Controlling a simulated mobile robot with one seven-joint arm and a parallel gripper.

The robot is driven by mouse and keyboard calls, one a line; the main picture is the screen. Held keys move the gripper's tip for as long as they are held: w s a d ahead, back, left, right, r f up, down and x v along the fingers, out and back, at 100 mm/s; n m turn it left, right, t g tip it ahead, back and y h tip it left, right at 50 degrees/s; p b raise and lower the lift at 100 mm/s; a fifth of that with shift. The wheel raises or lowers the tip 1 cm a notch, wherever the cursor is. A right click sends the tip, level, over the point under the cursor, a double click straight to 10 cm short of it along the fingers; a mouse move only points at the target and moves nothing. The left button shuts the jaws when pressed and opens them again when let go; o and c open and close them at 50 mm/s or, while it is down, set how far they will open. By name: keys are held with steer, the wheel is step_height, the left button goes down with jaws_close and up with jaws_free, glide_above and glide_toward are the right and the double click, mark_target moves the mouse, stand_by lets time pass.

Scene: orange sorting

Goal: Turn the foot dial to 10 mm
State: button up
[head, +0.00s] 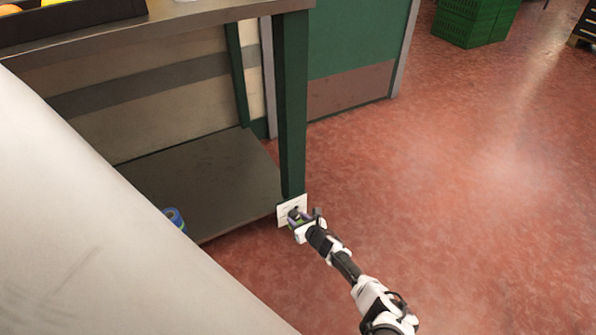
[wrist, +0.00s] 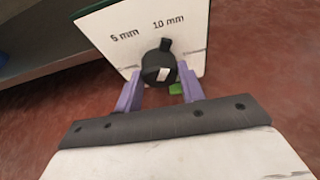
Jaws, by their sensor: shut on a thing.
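The foot dial (wrist: 158,66) is a round black knob with a pale stripe on its face, on a white plate (wrist: 188,30) printed "5 mm" and "10 mm". A black tab on the dial's upper edge points up, just under the "10 mm" label. My gripper (wrist: 160,78) has its purple fingers on both sides of the dial, shut on it. In the head view, the plate (head: 284,215) is at the foot of the green table leg (head: 292,110), and my gripper (head: 299,214) is against it, hiding the dial.
A dark lower shelf (head: 205,175) lies left of the leg, with a blue roll (head: 174,217) near its front edge. The worktop (head: 170,25) is above and holds a black tray (head: 75,22). Green crates (head: 478,22) stand at the back. The red floor (head: 450,170) at right is clear.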

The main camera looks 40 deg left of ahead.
steer(key=o, duration=1)
steer(key=shift+d, duration=0.1)
steer(key=shift+p+v, duration=4.1)
steer(key=shift+v, duration=2.7)
steer(key=shift+r, duration=0.1)
